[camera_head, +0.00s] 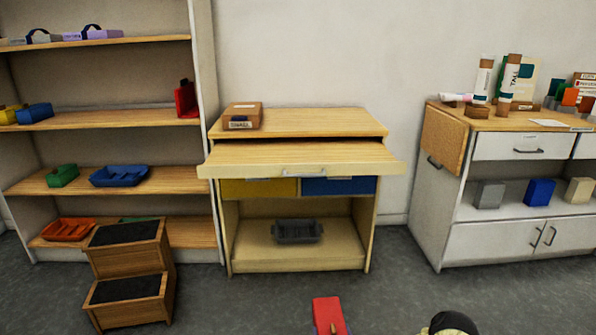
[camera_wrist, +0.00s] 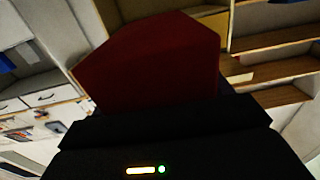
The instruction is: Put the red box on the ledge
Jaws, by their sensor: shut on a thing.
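The red box (camera_wrist: 150,60) fills the upper middle of the wrist view, with my gripper (camera_wrist: 165,118) shut on it. The fingertips are dark and hard to make out. In the head view the red box (camera_head: 328,312) shows at the bottom edge, low in front of the middle cabinet and apart from it. A wooden ledge (camera_head: 300,157) with a handle juts out from under the top of the middle cabinet. Its upper face is bare.
A cardboard box (camera_head: 243,116) sits on the middle cabinet top (camera_head: 320,122). A wooden step stool (camera_head: 130,265) stands at the left before shelves holding several bins. A white cabinet (camera_head: 500,240) stands right, its top crowded. The floor (camera_head: 260,300) between is clear.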

